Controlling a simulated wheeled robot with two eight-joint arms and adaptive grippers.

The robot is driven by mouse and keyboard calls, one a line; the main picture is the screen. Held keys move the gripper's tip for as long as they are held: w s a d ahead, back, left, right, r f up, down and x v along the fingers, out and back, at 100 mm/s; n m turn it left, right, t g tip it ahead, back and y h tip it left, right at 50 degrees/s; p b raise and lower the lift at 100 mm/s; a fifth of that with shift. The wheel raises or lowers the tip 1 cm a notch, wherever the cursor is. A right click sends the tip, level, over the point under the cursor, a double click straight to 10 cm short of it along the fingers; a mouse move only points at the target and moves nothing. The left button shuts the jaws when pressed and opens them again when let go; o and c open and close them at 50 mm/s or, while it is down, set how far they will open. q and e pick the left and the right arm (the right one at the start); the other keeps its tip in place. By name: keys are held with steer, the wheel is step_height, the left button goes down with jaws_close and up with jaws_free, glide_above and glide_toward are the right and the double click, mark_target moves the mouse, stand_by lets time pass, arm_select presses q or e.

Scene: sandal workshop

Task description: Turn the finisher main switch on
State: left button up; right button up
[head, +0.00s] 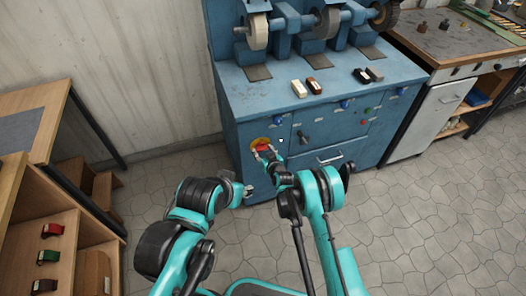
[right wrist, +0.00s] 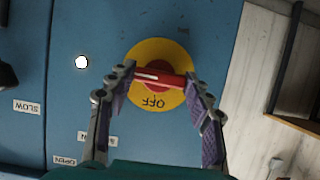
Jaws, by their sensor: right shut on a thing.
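The finisher main switch is a red knob on a round yellow plate (head: 264,142), low on the left of the blue machine's front. In the right wrist view the red knob (right wrist: 160,78) lies almost level across the picture, and the yellow plate (right wrist: 160,50) bears an upside-down "OFF" below it. My right gripper (head: 264,152) is at the switch, its two fingers shut on the ends of the red knob. It also shows in the right wrist view (right wrist: 161,80). My left gripper (head: 242,188) hangs low left of the switch, small and unclear.
The blue machine (head: 300,97) carries grinding and buffing wheels on top, and several brushes or blocks lie on its bench. Other small knobs and a drawer handle (head: 330,158) are right of the switch. A wooden shelf (head: 60,225) stands at the left. Tiled floor is free at the right.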

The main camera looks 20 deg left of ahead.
stand_by(0.3)
steer(key=o, duration=1.2)
steer(key=shift+c, duration=0.2)
step_height(320, 180, up, 10)
